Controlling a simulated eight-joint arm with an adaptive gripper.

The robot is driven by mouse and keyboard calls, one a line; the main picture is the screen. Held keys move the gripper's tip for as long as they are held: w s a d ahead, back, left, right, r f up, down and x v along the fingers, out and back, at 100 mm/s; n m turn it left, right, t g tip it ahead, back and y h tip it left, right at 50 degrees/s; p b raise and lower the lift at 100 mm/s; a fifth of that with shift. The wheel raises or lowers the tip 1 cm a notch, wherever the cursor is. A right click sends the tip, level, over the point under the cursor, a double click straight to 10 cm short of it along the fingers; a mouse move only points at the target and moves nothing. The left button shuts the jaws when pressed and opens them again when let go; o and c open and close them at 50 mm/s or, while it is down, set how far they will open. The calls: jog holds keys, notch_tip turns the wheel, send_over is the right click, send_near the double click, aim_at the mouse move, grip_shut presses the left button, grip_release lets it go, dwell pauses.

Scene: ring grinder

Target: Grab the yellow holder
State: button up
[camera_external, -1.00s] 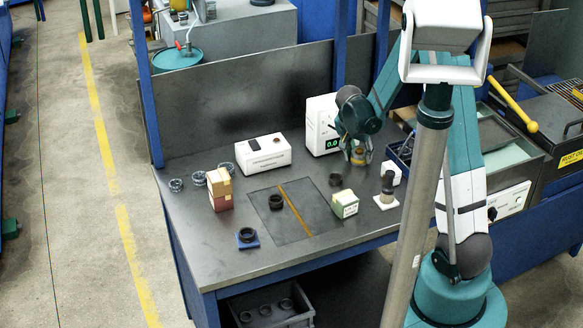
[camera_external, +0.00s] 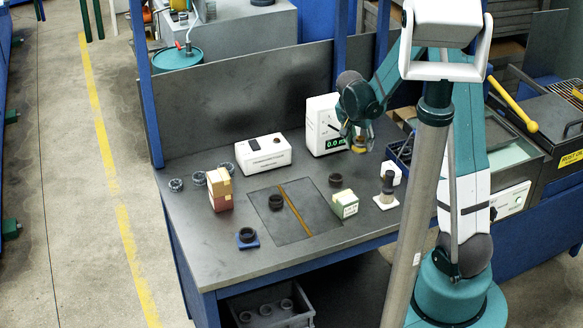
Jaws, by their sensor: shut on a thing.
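The yellow holder (camera_external: 358,146) is a small yellow-orange piece at the end of my arm, in front of the white box with the green display. My gripper (camera_external: 357,135) is above it and shut on it. The holder hangs above the table, clear of the surface as far as I can see. The fingers are small and partly hidden by the wrist.
A white box with a green display (camera_external: 322,126) stands just left of my gripper. A dark ring (camera_external: 335,180), a green-and-white box (camera_external: 344,204) and a dark cylinder on a white base (camera_external: 387,190) stand nearer the front. A blue bin (camera_external: 400,153) is at right.

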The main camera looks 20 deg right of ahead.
aim_at(358, 139)
jog(key=shift+r, duration=2.5)
